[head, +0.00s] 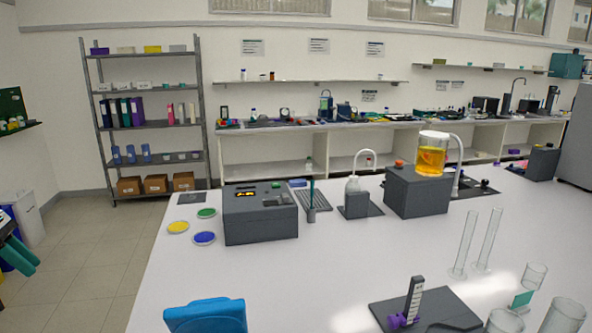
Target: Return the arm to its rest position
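My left gripper (20,254) is at the far left edge of the head view, cut off by the frame. Its teal fingers point down and to the right, over the floor and clear of the white bench (330,270). I see nothing held in it, but I cannot tell whether the fingers are open or shut. My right gripper and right arm are not in view.
The bench carries a dark control box (260,212), a dark unit with a jar of amber liquid (432,158), coloured discs (178,227), glass tubes (466,245) and a dark stand (412,300). A blue object (207,315) shows at the front. Floor (85,250) is clear at left.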

